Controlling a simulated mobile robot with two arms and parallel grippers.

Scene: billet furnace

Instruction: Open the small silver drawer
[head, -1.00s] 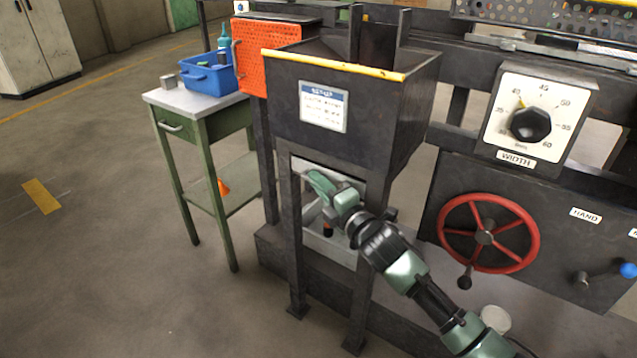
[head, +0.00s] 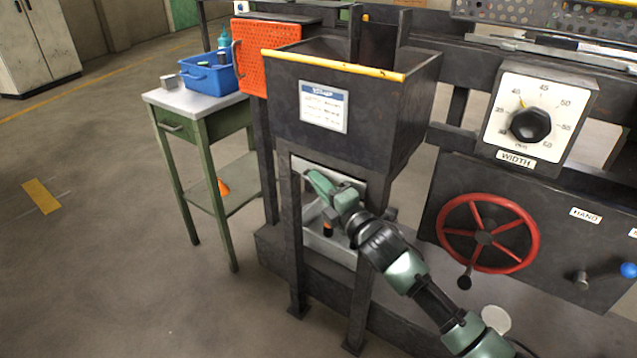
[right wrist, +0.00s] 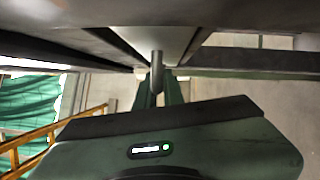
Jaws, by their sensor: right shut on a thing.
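The small silver drawer (head: 345,252) shows as pale grey metal low between the dark legs under the hopper, partly hidden by my right arm. A small dark object with an orange part (head: 327,229) shows within the pale area. My right gripper (head: 320,186) reaches in from the lower right in front of the pale metal. In the right wrist view, its green fingers (right wrist: 158,96) are shut on a short grey bar handle (right wrist: 156,72), below a pale metal face (right wrist: 158,42). How far the drawer stands out is hard to tell. My left gripper is out of view.
The dark hopper (head: 375,110) with a yellow edge is directly above my right gripper. A red handwheel (head: 483,238) and a width dial (head: 529,125) are to the right. A green table (head: 165,100) with a blue bin (head: 207,78) stands left. The floor at left is clear.

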